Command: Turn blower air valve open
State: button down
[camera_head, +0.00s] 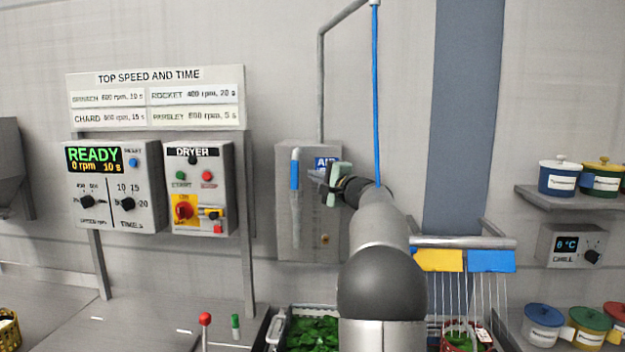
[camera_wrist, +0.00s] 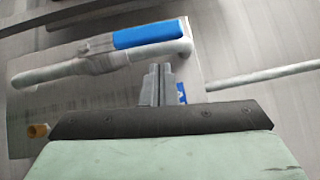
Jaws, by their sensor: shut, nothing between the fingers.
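The blower air valve is on a grey wall panel (camera_head: 285,230). Its blue-sleeved lever (camera_head: 295,172) stands upright along a pale pipe. In the wrist view the blue lever (camera_wrist: 150,33) lies across the top, along the pale pipe (camera_wrist: 60,71). My gripper (camera_head: 318,176) is just right of the lever, in front of the blue AIR label. In the wrist view my gripper's fingers (camera_wrist: 157,85) are together and empty, below the lever in the picture, with a visible gap to it. The fingers partly hide the AIR label (camera_wrist: 182,92).
A brass fitting (camera_head: 325,239) sits low on the panel. A blue hose (camera_head: 376,90) hangs down behind my arm. The dryer box (camera_head: 198,190) and the READY control box (camera_head: 112,187) stand to the left. A bin of greens (camera_head: 315,334) lies below.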

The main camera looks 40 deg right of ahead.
jog(key=s+d+b, duration=0.1)
jog(key=s+b, duration=0.3)
jog(key=s, duration=0.7)
jog(key=shift+d, duration=0.4)
jog(key=shift+f, duration=0.1)
